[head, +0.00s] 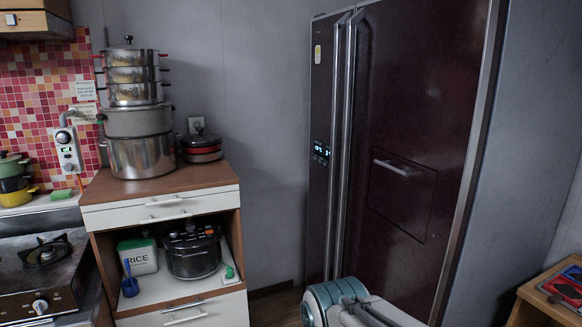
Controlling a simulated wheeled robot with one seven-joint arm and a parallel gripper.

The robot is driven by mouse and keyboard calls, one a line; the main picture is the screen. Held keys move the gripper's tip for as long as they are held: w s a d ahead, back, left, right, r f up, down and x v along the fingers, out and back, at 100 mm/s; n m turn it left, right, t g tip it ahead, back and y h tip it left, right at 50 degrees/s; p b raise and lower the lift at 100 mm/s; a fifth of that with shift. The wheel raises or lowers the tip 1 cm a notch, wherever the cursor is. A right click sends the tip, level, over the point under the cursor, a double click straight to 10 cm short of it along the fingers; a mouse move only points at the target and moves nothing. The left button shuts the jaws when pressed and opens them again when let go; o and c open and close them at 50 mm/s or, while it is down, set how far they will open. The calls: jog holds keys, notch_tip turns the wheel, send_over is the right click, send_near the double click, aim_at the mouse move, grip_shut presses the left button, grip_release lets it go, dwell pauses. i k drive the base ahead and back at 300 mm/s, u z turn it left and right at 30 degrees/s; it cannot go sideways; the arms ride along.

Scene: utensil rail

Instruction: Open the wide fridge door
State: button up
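The fridge is dark maroon and stands at the right with both doors closed. Its wide door (415,105) is the right one, with a small inset panel (402,195) that has a short horizontal handle (391,168). A long vertical silver handle (347,130) runs down the left edge of the wide door. The narrow door (322,105) is to its left, with its own long handle (333,150) beside the first and a small lit display. A teal and white part of my arm shows at the bottom middle, in front of the fridge's lower part. My gripper is not in view.
A cabinet (160,178) with stacked pots (140,120) on top stands left of the fridge; a rice box and a dark cooker sit on its shelf. A stove (45,262) is at far left. A small wooden table (540,300) stands at lower right.

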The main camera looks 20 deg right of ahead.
aim_at(424, 72)
jog(key=z, duration=0.35)
jog(key=i, duration=1.7)
jog(key=z, duration=0.65)
